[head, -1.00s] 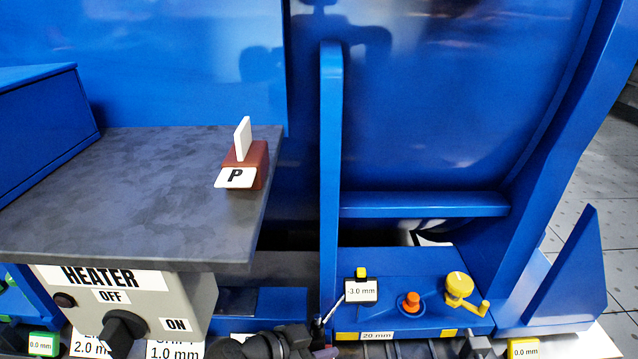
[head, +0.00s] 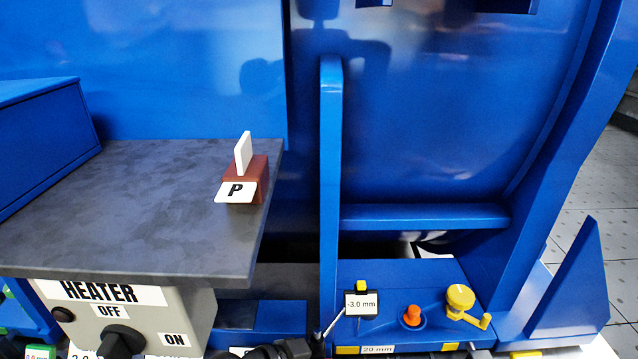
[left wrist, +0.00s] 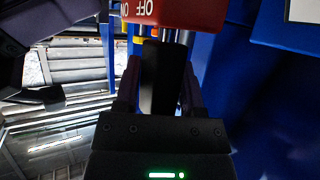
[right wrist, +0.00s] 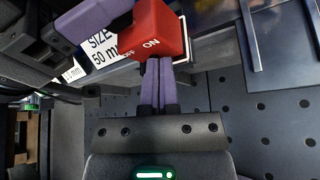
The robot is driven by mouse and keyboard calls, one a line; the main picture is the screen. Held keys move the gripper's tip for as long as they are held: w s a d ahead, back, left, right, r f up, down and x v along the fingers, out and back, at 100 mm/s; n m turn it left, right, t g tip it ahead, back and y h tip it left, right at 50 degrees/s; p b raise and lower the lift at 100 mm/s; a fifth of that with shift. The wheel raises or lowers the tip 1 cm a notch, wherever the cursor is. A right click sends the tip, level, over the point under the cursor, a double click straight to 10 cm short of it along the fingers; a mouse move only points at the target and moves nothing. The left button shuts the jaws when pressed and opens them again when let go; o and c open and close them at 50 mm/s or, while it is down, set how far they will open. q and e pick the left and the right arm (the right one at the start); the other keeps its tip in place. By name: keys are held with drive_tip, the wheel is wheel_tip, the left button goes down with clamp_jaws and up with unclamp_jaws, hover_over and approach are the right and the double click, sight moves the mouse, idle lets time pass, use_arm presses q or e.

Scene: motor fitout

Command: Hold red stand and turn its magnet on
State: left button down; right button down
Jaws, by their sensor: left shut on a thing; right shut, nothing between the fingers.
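The red stand's block (right wrist: 158,30), marked ON and OFF, shows at the top of the right wrist view. It also shows at the top of the left wrist view (left wrist: 175,12), with its lettering upside down. My left gripper (left wrist: 160,75) is shut on a black part directly below the red block in that view; the exact contact is hard to see. A purple finger of the left gripper (right wrist: 92,20) reaches the block's left side in the right wrist view. My right gripper (right wrist: 156,65) is shut and empty, its tips close below the block's lettered face; touching cannot be told.
A white display (head: 362,303) reading -3.0 mm sits on a thin rod by an orange knob (head: 412,316) and yellow crank (head: 462,300). A dark plate (head: 140,210) carries a brown block (head: 245,180) above the heater box (head: 130,310). A SIZE 50 label (right wrist: 100,45) lies behind the stand.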

drive_tip(key=shift+a+r, duration=0.1)
drive_tip(key=shift+a, duration=0.25)
idle(0.3)
drive_tip(key=s, duration=0.6)
drive_tip(key=shift+r, duration=0.45)
drive_tip(key=shift+d, duration=0.1)
use_arm(q)
drive_tip(key=shift+c, duration=0.5)
unclamp_jaws()
